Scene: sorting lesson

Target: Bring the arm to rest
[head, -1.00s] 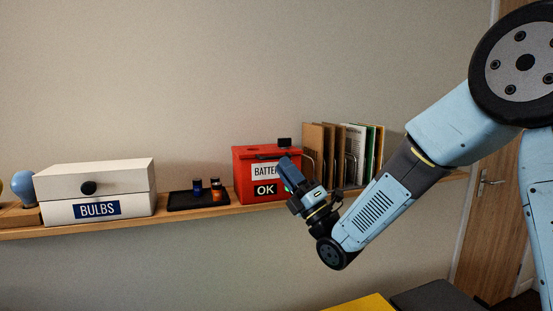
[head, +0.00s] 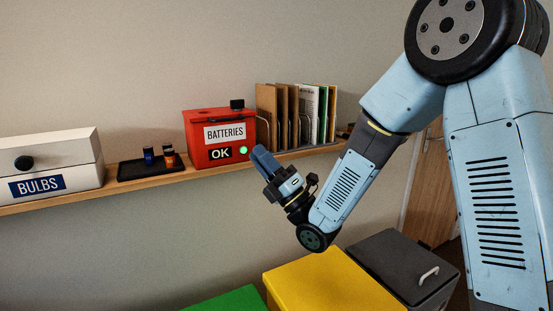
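My arm reaches in from the upper right in the head view, bent at the elbow. My gripper (head: 262,160) is at its end, in front of the shelf, just right of the red battery box's lit green light. I see the gripper side-on, so whether its fingers are open or shut is unclear, and I see nothing held in it. The red box (head: 197,132), marked BATTERIES and OK, stands on the shelf with a small dark block on its top.
A wooden shelf (head: 80,199) runs along the wall. It carries a white BULBS box (head: 60,152), a black tray (head: 128,174) with two small batteries, and upright folders (head: 265,105). Below stand yellow (head: 325,285), green (head: 235,301) and dark grey (head: 385,250) bins.

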